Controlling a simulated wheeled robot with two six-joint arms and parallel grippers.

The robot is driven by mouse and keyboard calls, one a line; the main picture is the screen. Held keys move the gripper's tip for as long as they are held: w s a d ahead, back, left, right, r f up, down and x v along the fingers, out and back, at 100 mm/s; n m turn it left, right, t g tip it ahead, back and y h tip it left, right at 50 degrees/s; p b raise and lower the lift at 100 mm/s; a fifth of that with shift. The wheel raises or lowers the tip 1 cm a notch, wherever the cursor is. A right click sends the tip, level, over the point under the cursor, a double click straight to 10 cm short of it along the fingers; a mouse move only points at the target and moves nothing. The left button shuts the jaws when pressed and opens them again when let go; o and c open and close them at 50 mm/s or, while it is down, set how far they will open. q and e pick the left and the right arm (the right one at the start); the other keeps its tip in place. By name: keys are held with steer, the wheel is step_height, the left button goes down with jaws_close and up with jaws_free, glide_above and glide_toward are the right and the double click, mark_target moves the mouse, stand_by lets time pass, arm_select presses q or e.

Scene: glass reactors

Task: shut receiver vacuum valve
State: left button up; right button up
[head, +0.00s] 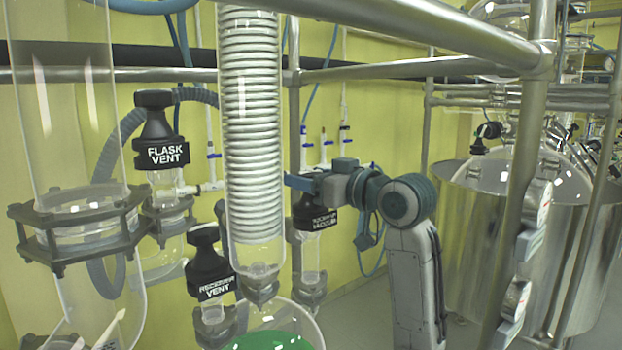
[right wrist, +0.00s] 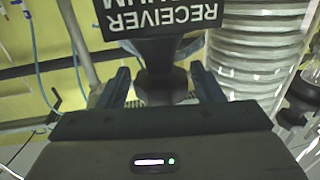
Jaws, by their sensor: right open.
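The receiver vacuum valve (head: 315,218) is a black knob with a white-lettered label on a glass neck, behind and right of the coiled glass column. My right gripper (head: 298,182) is at the top of this knob and hides part of it. In the right wrist view the valve label (right wrist: 160,17) shows upside down. There the open fingers of my right gripper (right wrist: 162,84) stand on either side of the dark knob's stem, with visible gaps. My left gripper is not in view.
The coiled glass column (head: 250,130) stands close left of my right gripper. The receiver vent valve (head: 210,275) and flask vent valve (head: 160,140) are further left. Metal rails (head: 400,68) cross above. A steel vessel (head: 490,230) stands at the right.

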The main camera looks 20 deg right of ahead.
steer(key=shift+a, duration=0.1)
steer(key=c, duration=0.8)
steer(key=shift+o, duration=0.2)
steer(key=m+t+h, duration=0.1)
steer(key=h, duration=0.1)
steer(key=m+h, duration=0.2)
steer(key=h, duration=0.1)
steer(key=shift+a+m+t, duration=0.1)
steer(key=shift+m+t, duration=0.2)
steer(key=shift+t, duration=0.1)
steer(key=shift+m+h, duration=1.4)
steer(key=shift+h, duration=1)
steer(key=o, duration=0.8)
steer(key=shift+c, duration=0.2)
steer(key=shift+n+y, duration=0.3)
steer(key=n+y, duration=0.1)
steer(key=y, duration=0.1)
steer(key=n+y, duration=0.2)
steer(key=y, duration=0.1)
steer(key=shift+d+y, duration=0.3)
steer(key=shift+d, duration=0.05)
steer(key=shift+a+n+g+y, duration=0.2)
steer(key=shift+n+g+y, duration=0.7)
steer(key=shift+n+y, duration=0.7)
